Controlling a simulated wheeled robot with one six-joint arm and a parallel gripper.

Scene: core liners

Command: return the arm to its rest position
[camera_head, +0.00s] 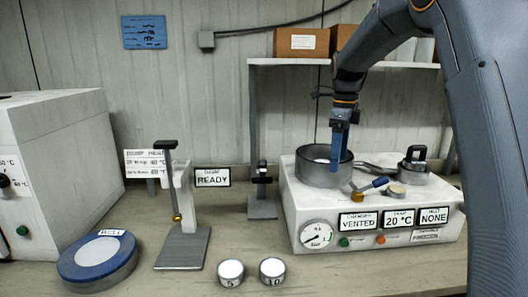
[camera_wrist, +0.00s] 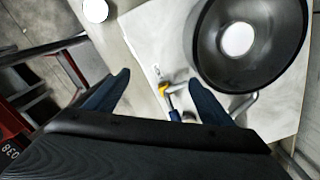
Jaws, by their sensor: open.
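My arm (camera_head: 345,85) reaches down from the upper right in the head view. My gripper (camera_head: 337,150) points down at the round grey chamber (camera_head: 322,178) on top of the white machine. From the head view I cannot tell whether the fingertips are in front of its rim or over its opening. In the wrist view my gripper (camera_wrist: 160,78) has its two blue fingers wide apart with nothing between them. The dark chamber (camera_wrist: 205,35) is beyond the right finger, with a pale round disc (camera_wrist: 238,38) inside it.
A valve with a blue handle (camera_head: 376,183) and a black-handled lid (camera_head: 412,165) are on the machine (camera_head: 290,205). A shelf (camera_head: 290,62) with boxes (camera_head: 300,42) stands behind. A stand (camera_head: 182,250), a blue-topped round device (camera_head: 95,258) and two small weights (camera_head: 230,272) are on the bench.

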